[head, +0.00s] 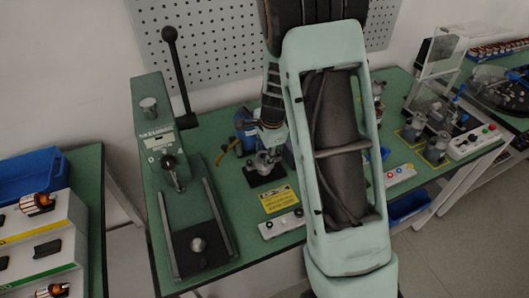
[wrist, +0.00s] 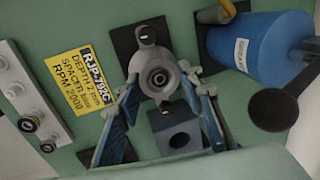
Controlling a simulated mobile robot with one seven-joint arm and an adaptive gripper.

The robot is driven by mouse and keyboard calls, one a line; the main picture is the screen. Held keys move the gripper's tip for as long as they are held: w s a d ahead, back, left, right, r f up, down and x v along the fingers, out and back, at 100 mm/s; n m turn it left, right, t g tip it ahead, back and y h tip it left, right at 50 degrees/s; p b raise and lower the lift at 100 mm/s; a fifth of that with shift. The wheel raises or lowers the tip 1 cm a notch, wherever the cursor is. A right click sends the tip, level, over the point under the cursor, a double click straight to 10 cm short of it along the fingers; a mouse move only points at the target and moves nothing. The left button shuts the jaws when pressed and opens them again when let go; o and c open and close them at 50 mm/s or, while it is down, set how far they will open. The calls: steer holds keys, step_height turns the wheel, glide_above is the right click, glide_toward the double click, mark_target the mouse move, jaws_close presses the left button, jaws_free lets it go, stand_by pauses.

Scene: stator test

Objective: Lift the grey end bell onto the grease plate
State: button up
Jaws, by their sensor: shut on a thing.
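The grey end bell (wrist: 157,76), a round part with a central bore and lugs, is between the fingertips of my gripper (wrist: 160,84). The blue-padded fingers close on it from both sides. In the head view the end bell (head: 264,162) shows small below my gripper (head: 269,149), near a dark plate. In the wrist view a dark plate (wrist: 124,42) lies behind the end bell; whether the two touch I cannot tell. A blue grease can (wrist: 250,48) lies over another dark plate (wrist: 213,42). No plate is clearly marked as the grease plate.
A yellow label (wrist: 80,80) and a button strip (wrist: 28,98) are to the left. A lever press (head: 185,190) stands left on the green bench; several grey parts stand right (head: 436,148).

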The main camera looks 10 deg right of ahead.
steer(key=shift+f, duration=0.15)
steer(key=shift+f+b, duration=0.85)
steer(key=shift+f, duration=0.05)
steer(key=shift+f, duration=0.1)
steer(key=shift+f+b, duration=0.5)
steer(key=shift+f, duration=0.05)
steer(key=o, duration=1.4)
